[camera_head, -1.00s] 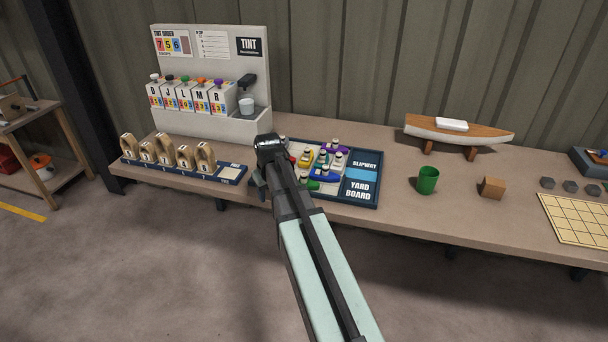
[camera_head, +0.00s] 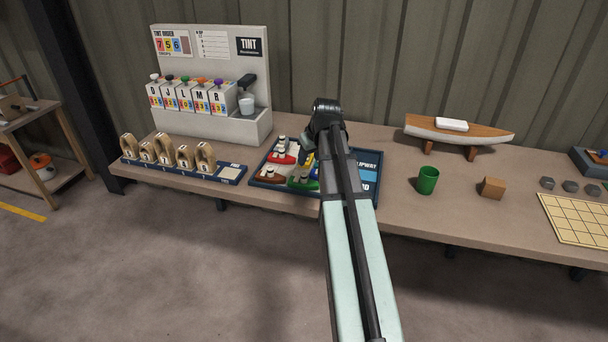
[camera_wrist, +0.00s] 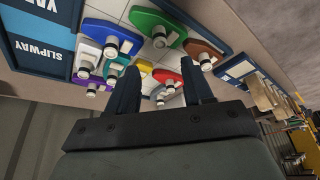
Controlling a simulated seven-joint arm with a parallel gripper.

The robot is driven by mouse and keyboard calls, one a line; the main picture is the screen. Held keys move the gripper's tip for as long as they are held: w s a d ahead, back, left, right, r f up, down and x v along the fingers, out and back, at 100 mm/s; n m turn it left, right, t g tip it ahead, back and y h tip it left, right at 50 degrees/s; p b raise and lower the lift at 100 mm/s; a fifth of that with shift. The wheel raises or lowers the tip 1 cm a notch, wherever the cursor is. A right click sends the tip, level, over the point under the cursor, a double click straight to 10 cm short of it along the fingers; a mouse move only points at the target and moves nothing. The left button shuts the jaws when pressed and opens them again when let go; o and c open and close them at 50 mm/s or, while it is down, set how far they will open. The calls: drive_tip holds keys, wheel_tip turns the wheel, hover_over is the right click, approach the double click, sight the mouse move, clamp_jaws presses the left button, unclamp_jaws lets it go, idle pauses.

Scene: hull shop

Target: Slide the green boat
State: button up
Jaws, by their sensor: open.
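The green boat (camera_head: 300,182) sits on the yard board (camera_head: 257,181), near its front edge, partly beside my arm in the head view. In the wrist view the green boat (camera_wrist: 152,24) lies beyond the fingertips, between a blue boat and a brown boat, with a pale funnel on it. My gripper (camera_head: 307,146) is above the board toward its back. In the wrist view my gripper (camera_wrist: 158,66) has its two dark fingers apart, with nothing clearly held between them. My arm hides the board's middle and part of its lettering.
Around it on the board are a red boat (camera_head: 283,157), a brown boat (camera_head: 269,175), and blue (camera_wrist: 112,37), purple and yellow ones. A tint dispenser (camera_head: 256,125) stands behind left. A green cup (camera_head: 428,180) and wooden block (camera_head: 492,188) stand to the right.

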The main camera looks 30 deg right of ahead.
sight(304, 174)
drive_tip(key=x, duration=1)
drive_tip(key=shift+w+f, duration=0.15)
drive_tip(key=shift+f, duration=0.15)
drive_tip(key=shift+c, duration=0.3)
clamp_jaws()
